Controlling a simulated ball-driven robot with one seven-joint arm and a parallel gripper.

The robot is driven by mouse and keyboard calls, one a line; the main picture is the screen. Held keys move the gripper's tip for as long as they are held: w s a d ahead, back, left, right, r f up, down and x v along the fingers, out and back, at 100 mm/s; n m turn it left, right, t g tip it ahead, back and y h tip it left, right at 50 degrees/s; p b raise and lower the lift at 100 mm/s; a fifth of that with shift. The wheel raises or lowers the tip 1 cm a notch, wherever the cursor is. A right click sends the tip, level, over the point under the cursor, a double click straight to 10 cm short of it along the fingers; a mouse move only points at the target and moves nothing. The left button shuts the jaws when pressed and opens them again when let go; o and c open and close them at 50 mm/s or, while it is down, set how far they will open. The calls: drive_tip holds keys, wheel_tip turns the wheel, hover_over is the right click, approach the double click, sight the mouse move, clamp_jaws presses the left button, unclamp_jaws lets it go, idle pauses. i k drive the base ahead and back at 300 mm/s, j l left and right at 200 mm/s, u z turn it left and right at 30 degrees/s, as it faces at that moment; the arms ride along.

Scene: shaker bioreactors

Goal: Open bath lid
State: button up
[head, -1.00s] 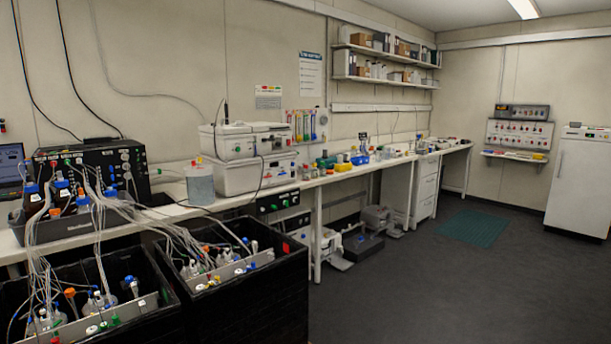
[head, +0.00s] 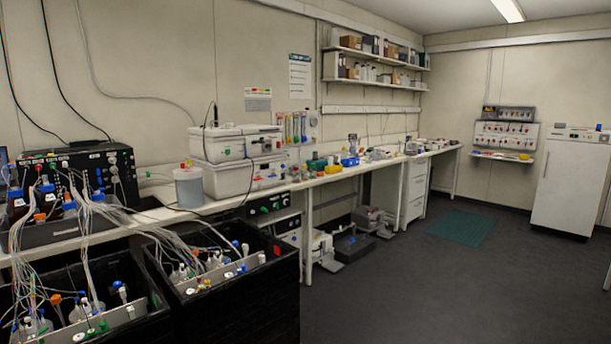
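Two white lidded boxes are stacked on the bench. The upper box (head: 240,146) has its lid (head: 235,130) down, and the lower box (head: 245,176) is under it. I cannot tell for sure which thing is the bath. Two black open-topped tanks stand at the lower left, the left tank (head: 150,318) and the right tank (head: 275,290). They hold bottles, tubes and coloured caps, and I see no lid on them. My gripper is not in view.
The long white bench (head: 335,176) runs along the left wall. A clear container (head: 188,188) stands left of the white boxes. A white fridge (head: 570,185) stands at the far right. The dark floor (head: 430,290) is clear, with a green mat (head: 460,228) farther back.

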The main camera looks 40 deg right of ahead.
sight(247, 129)
drive_tip(key=i+l+z, duration=1)
drive_tip(key=i+z, duration=0.5)
drive_tip(key=i, duration=0.15)
drive_tip(key=i+z, duration=0.45)
drive_tip(key=i, duration=0.85)
drive_tip(key=i+u, duration=0.35)
drive_tip(key=i+l+u, duration=0.1)
drive_tip(key=i+u, duration=0.3)
drive_tip(key=k, duration=0.1)
